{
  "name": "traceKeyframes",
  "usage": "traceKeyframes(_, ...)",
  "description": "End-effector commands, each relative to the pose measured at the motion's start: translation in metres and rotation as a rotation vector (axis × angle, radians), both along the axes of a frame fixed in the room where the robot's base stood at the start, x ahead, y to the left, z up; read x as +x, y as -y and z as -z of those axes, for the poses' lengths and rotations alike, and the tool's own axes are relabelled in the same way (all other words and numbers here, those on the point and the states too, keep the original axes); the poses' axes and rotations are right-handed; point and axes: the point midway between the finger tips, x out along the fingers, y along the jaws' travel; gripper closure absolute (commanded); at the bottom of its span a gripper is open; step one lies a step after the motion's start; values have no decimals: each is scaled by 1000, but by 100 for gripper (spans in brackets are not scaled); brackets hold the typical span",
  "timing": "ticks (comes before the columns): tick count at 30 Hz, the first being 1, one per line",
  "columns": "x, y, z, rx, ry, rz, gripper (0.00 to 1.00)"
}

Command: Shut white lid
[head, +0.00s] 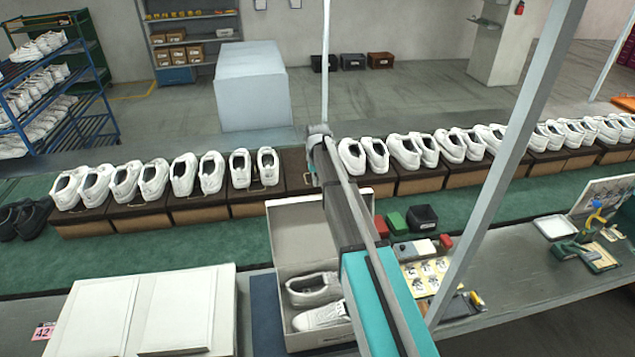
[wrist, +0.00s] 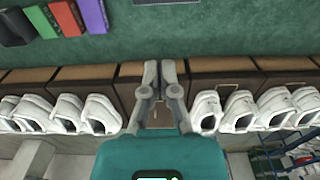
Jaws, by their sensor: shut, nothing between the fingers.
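The white lid (head: 300,228) stands raised at the back of an open shoebox (head: 283,312). A pair of white shoes (head: 318,300) lies inside the box. My arm crosses in front of the lid's right side and hides part of it and of the box.
A row of white shoes on dark boxes (head: 235,205) lines the green belt (head: 200,250). Closed white boxes (head: 180,308) stand left of the open box. Small red, green and black bins (head: 422,217) and a card of parts (head: 425,275) lie to the right. A grey post (head: 510,150) crosses the right side.

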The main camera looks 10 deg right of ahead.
Motion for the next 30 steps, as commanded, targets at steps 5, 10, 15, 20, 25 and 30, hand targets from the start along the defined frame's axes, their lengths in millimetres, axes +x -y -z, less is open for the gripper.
traceKeyframes(5, 0, 0, 15, 0, 0, 0, 100)
traceKeyframes(10, -9, 1, 15, 0, 0, 1, 100)
traceKeyframes(15, -26, 1, 9, 0, 0, 1, 100)
traceKeyframes(20, -35, 1, 7, 0, 0, 1, 100)
traceKeyframes(25, -38, 2, 6, 0, 0, 2, 100)
traceKeyframes(30, -38, 2, 6, 0, 0, 2, 100)
